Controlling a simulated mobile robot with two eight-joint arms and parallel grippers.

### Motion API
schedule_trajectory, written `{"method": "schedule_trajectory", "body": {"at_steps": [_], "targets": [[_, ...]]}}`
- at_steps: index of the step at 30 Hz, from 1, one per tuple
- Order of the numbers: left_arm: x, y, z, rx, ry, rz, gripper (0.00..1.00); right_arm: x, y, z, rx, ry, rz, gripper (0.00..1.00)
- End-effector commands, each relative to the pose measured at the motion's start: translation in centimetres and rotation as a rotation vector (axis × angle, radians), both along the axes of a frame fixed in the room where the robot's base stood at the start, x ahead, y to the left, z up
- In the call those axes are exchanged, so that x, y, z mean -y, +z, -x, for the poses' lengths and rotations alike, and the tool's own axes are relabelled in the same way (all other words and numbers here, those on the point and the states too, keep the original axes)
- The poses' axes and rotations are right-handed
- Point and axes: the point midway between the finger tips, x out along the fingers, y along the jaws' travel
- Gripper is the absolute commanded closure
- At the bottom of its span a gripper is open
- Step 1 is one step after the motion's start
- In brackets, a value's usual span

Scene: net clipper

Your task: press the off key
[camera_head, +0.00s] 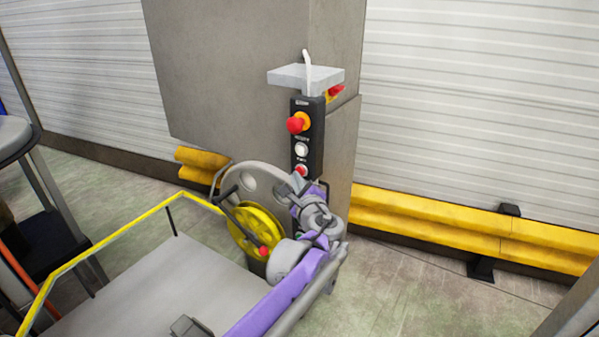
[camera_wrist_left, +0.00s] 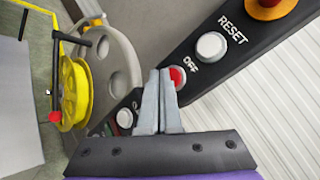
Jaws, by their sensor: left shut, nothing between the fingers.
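The off key is a red round button (camera_head: 301,170) low on a black upright control box (camera_head: 308,137). In the left wrist view the red key (camera_wrist_left: 178,77), next to the word OFF, lies right at my fingertips and is partly hidden by a finger. My left gripper (camera_head: 298,181) is shut and empty, just below the key in the head view. In the left wrist view its fingertips (camera_wrist_left: 161,73) overlap the key's edge; I cannot tell whether they touch it. My right gripper is not in view.
Above the key are a white RESET button (camera_wrist_left: 211,46) and a red mushroom button (camera_head: 296,124) on a yellow collar. Another pale button (camera_wrist_left: 125,117) lies beyond my fingers. A yellow handwheel (camera_head: 256,230) stands close left of my wrist. Yellow barriers (camera_head: 430,220) line the wall.

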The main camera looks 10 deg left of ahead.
Motion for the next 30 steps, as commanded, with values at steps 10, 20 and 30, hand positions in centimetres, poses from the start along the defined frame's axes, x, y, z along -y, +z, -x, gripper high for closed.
{"method": "schedule_trajectory", "body": {"at_steps": [10,20,30], "targets": [[-0.3,0.0,0.7,0.0,0.0,0.0,1.0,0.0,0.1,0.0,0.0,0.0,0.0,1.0],[-0.9,0.1,2.4,0.0,0.001,0.0,1.0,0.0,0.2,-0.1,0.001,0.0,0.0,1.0],[-1.9,0.0,5.2,0.0,0.001,0.0,1.0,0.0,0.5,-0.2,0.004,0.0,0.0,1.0]]}}
